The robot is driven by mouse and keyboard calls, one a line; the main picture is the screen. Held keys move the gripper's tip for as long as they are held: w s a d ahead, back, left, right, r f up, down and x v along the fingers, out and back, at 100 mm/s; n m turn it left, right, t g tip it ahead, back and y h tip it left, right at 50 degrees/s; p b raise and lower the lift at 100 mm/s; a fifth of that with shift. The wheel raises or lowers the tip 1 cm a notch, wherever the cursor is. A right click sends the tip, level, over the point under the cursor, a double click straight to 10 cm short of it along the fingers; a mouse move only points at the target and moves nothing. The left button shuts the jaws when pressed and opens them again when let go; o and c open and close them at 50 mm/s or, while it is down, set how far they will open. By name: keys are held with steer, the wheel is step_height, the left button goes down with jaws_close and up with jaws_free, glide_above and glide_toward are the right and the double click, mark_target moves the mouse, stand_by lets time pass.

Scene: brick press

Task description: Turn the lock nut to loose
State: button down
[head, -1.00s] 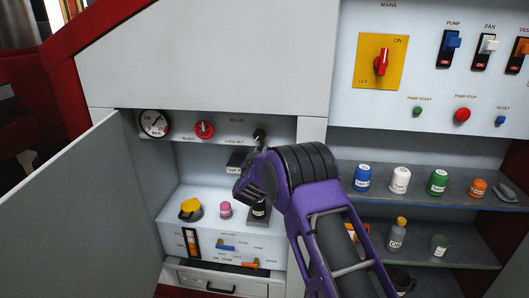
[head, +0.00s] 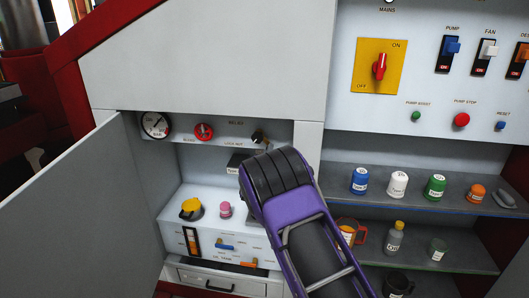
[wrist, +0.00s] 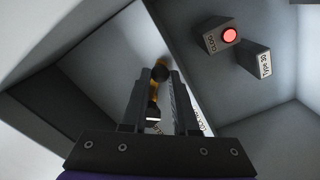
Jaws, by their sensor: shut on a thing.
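The relief adjuster shows as a dark knob (head: 257,136) on the upper panel, to the right of the printed LOCK NUT label. In the wrist view the dark knob (wrist: 160,72) shows at the far end of the fingers. The lock nut (wrist: 154,97), a yellow-orange part below the knob, lies between the fingers. My gripper (wrist: 160,88) is shut on it. In the head view my purple and black wrist hides the fingertips, just below and right of the knob. How far the nut is turned cannot be told.
A pressure gauge (head: 155,125) and a red knob (head: 204,131) are to the left on the same panel. A dark labelled block (head: 238,163) sits just below the knob, near my wrist. The open door (head: 85,205) bounds the left side. Shelves with jars stand on the right.

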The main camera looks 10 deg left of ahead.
steer(key=shift+d+r+n, duration=0.35)
steer(key=shift+n, duration=0.65)
steer(key=c, duration=0.7)
jaws_free()
steer(key=shift+d, duration=0.1)
steer(key=shift+s, duration=0.1)
steer(key=s, duration=1.1)
steer(key=s+p, duration=0.1)
steer(key=s, duration=0.5)
steer(key=shift+s+a, duration=0.15)
steer(key=shift+a, duration=0.15)
